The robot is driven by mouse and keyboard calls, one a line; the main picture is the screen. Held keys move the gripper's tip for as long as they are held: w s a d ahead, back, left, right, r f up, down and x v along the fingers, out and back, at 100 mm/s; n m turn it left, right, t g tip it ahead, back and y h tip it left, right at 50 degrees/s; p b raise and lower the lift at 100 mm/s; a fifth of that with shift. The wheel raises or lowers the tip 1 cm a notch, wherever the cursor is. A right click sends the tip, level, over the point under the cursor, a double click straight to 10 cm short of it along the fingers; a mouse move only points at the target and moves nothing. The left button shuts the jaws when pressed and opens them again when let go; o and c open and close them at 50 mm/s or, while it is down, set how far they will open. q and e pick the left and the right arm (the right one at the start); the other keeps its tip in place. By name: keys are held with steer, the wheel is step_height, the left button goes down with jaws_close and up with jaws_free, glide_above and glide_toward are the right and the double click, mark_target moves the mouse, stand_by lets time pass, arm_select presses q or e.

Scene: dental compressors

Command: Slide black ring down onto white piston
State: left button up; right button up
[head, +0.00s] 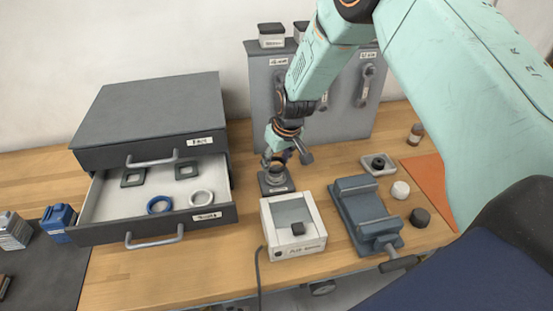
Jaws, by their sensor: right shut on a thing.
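My right gripper (283,156) reaches down from the upper right, over a small dark stand (277,184) on the bench. It is shut on a small dark piece, which I take to be the black ring; the fingers hide most of it. The gripper is right at the top of the stand. I cannot make out the white piston there, nor whether the ring is around it or above it. My left gripper is not in view.
An open drawer (226,214) at left holds blue and white rings and square dark pieces. A white box device (294,245) stands in front of the stand. A blue-grey vise (361,213) is to the right. A grey panel (262,100) stands behind.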

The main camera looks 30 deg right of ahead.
mark_target(277, 171)
steer(key=shift+s, duration=0.1)
steer(key=shift+f+b, duration=0.3)
steer(key=shift+f, duration=0.1)
steer(key=shift+r, duration=0.1)
stand_by(0.3)
steer(key=shift+f+b, duration=0.6)
steer(key=shift+f, duration=0.25)
stand_by(0.8)
steer(key=shift+f, duration=0.25)
steer(key=shift+f+b, duration=0.2)
steer(key=shift+b, duration=0.15)
steer(key=shift+c, duration=1.2)
steer(key=shift+f, duration=0.3)
steer(key=shift+f+b, duration=0.1)
steer(key=shift+b, duration=0.2)
